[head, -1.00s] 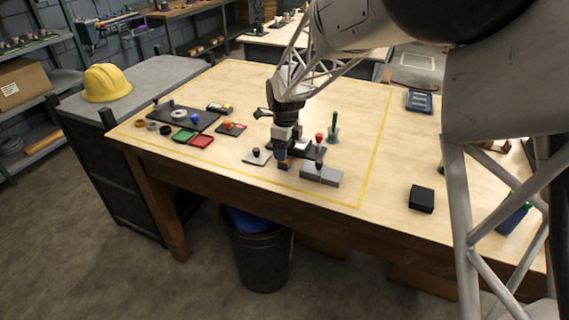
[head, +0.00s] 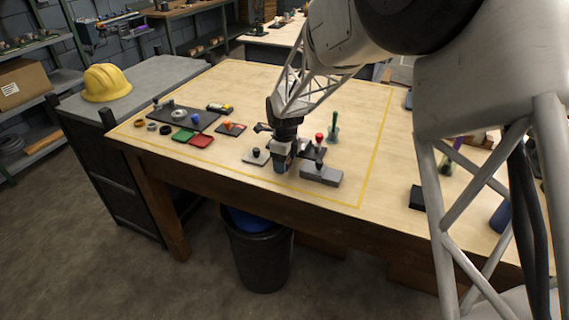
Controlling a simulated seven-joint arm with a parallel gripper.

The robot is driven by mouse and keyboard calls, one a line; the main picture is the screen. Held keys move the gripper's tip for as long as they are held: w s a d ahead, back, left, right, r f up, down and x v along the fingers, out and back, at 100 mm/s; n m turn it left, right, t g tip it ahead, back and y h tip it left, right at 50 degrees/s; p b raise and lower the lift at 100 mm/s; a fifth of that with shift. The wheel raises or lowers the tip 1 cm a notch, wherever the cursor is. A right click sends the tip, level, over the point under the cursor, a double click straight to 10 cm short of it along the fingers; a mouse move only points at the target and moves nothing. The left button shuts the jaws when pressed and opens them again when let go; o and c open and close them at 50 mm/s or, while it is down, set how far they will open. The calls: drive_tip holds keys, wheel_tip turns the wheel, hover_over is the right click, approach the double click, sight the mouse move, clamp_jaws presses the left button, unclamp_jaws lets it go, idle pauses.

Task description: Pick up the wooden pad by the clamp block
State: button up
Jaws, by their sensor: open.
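My gripper (head: 281,168) points down near the front edge of the workbench and is open. It is just left of a long grey block with a dark knob (head: 322,176), which looks like the clamp block. I cannot make out the wooden pad; my gripper covers the spot where a small brown patch showed earlier. Whether the fingers are around it or above it, I cannot tell.
A small grey plate with a black knob (head: 256,156) lies close on the left. A red-knobbed piece (head: 319,139) and a green-handled tool (head: 334,127) stand behind on the right.

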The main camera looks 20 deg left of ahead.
drive_tip(key=c, duration=1)
drive_tip(key=shift+r, duration=0.1)
drive_tip(key=shift+r, duration=0.65)
wheel_tip(320, 180, up, 2)
drive_tip(key=shift+r, duration=0.1)
drive_tip(key=s+d+r, duration=0.1)
drive_tip(key=s+d, duration=0.8)
drive_tip(key=s, duration=0.3)
drive_tip(key=shift+s+d+r, duration=0.2)
drive_tip(key=shift+s+d, duration=0.15)
